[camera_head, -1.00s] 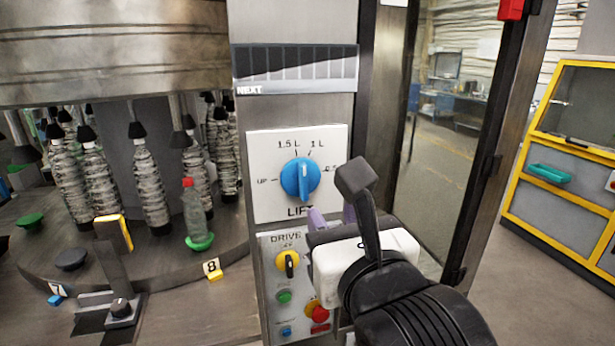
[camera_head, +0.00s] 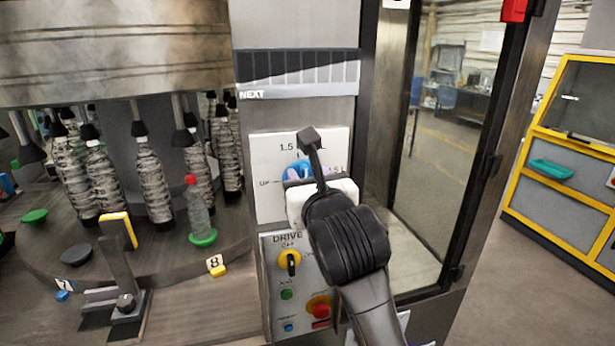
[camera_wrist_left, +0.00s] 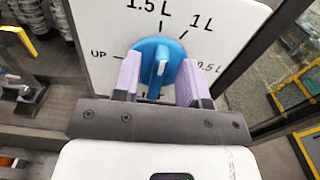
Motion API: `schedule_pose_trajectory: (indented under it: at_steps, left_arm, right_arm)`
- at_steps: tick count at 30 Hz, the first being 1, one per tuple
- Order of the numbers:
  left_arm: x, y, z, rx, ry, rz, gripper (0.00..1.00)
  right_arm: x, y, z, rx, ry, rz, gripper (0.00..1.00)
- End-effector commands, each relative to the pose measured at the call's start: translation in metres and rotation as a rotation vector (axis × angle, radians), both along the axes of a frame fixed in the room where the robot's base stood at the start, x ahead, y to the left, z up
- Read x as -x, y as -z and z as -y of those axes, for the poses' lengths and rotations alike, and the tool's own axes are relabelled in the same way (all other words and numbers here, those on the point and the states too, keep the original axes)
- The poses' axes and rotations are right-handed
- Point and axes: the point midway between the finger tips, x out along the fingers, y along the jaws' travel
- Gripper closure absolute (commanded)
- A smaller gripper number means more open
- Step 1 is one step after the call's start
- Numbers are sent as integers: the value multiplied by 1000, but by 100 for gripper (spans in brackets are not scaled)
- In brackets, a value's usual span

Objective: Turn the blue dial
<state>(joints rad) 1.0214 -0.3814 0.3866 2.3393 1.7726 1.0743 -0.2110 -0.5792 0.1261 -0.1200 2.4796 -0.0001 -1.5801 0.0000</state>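The blue dial (camera_head: 296,166) sits on a white panel (camera_head: 265,205) marked UP, 1.5 L, 1 L and 0.5 L. In the head view, my left gripper (camera_head: 306,172) covers most of it. In the left wrist view, the dial (camera_wrist_left: 150,52) shows clearly, with its raised grip bar close to upright, below the 1.5 L mark. My left gripper (camera_wrist_left: 160,82) is open, with one pale purple finger on each side of the bar. Gaps show between the fingers and the bar. How deep the fingertips reach is hard to tell. My right gripper is not in view.
Below is a DRIVE panel (camera_head: 272,263) with a yellow-black knob (camera_head: 289,263), a green button (camera_head: 286,295) and a red button (camera_head: 320,309). A round bottle carousel (camera_head: 170,265) stands left. A glass door (camera_head: 455,130) is right of the panel.

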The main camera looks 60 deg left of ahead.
Motion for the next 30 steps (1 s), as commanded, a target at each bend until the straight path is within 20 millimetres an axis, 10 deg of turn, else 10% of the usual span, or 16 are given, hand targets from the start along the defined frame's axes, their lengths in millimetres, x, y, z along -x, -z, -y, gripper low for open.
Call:
schedule_pose_trajectory:
  at_steps: [10,22,30]
  left_arm:
    - [0,0,-2,0,0,0,61]
    - [0,0,-2,0,0,0,99]
    - [0,0,-2,-2,0,-9,100]
  right_arm:
    - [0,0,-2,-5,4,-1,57]
    - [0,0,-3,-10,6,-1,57]
    - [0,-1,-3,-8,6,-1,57]
